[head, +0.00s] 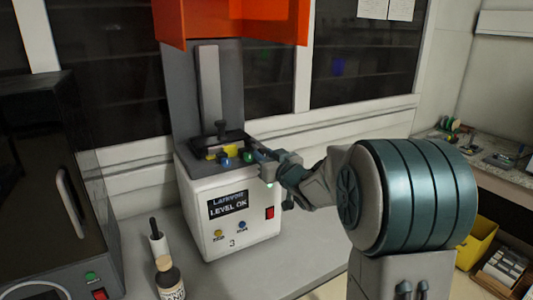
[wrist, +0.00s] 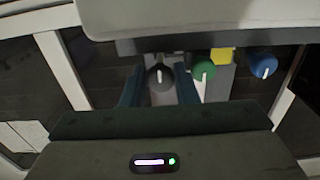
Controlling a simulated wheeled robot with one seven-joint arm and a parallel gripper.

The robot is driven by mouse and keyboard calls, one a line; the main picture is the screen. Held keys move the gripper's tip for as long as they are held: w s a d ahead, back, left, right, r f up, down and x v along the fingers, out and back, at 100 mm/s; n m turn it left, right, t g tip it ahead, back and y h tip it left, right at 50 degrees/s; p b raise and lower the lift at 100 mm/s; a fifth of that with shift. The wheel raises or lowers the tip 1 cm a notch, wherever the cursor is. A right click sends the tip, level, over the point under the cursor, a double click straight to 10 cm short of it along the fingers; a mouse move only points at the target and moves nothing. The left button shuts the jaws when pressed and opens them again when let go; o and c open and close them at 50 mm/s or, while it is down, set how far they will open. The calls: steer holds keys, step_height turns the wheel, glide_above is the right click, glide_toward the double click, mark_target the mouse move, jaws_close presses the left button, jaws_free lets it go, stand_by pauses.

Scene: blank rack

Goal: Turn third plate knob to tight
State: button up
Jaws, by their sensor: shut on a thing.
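The white machine (head: 230,215) marked 3 has a grey top with a row of knobs. Its display (head: 228,204) reads LEVEL OK. In the head view, a blue knob (head: 222,157) and a green knob (head: 248,156) show to the left of my gripper (head: 262,155). In the wrist view, my gripper (wrist: 160,88) is shut on a dark knob (wrist: 159,73) with a white pointer line, one finger on each side. The green knob (wrist: 203,70) and blue knob (wrist: 263,66) lie to its right there. My gripper hides the dark knob in the head view.
An orange cover (head: 232,22) hangs above the machine's grey column (head: 209,85). A dark oven-like box (head: 45,180) stands at left. The bench right of the machine is clear.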

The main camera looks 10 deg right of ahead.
steer(key=shift+f+m, duration=0.1)
steer(key=shift+m, duration=0.3)
steer(key=o, duration=0.7)
steer(key=shift+c, duration=0.2)
steer(key=v, duration=1.4)
steer(key=shift+w, duration=0.1)
